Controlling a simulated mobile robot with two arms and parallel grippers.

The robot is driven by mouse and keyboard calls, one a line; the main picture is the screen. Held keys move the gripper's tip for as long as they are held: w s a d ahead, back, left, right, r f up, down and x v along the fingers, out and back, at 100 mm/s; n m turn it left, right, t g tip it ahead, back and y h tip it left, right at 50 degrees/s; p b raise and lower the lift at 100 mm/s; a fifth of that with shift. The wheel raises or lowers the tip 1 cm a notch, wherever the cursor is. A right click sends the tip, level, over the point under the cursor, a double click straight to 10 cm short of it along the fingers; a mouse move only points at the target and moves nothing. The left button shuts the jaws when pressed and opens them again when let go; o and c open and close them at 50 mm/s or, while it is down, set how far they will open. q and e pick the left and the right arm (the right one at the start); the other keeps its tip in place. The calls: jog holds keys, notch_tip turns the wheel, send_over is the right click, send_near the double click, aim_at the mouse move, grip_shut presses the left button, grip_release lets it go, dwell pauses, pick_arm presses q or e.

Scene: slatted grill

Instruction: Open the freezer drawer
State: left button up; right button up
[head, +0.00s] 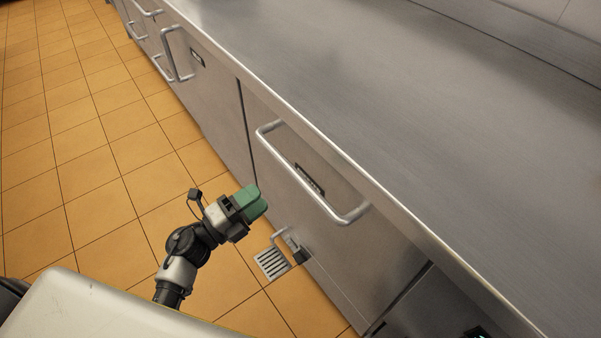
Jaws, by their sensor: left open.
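The steel drawer front (340,245) nearest to me is closed in the counter's face and has a long bar handle (312,175) with a small dark label behind it. I cannot tell from a readable mark whether this is the freezer drawer. My left gripper (254,202) has green fingers and is open and empty. In the picture it sits left of and below the handle, apart from it. The gap between its fingers is hard to see from this angle. My right gripper is not in view.
A slatted metal grill (271,263) with a small handle shows low by the front. The steel countertop (430,130) overhangs the fronts. More fronts with bar handles (172,55) run toward the far left. The orange tiled floor (90,150) is clear at left.

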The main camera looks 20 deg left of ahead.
aim_at(290, 174)
pick_arm(q)
jog(key=x, duration=0.9)
jog(key=shift+d+r+p, duration=0.15)
jog(key=shift+d+p, duration=0.15)
jog(key=shift+w+d, duration=0.25)
jog(key=shift+w, duration=0.15)
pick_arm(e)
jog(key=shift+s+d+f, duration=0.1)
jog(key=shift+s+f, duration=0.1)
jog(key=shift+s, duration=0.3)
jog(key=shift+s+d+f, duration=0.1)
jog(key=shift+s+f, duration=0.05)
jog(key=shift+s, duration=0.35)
pick_arm(q)
jog(key=shift+c, duration=0.2)
grip_shut()
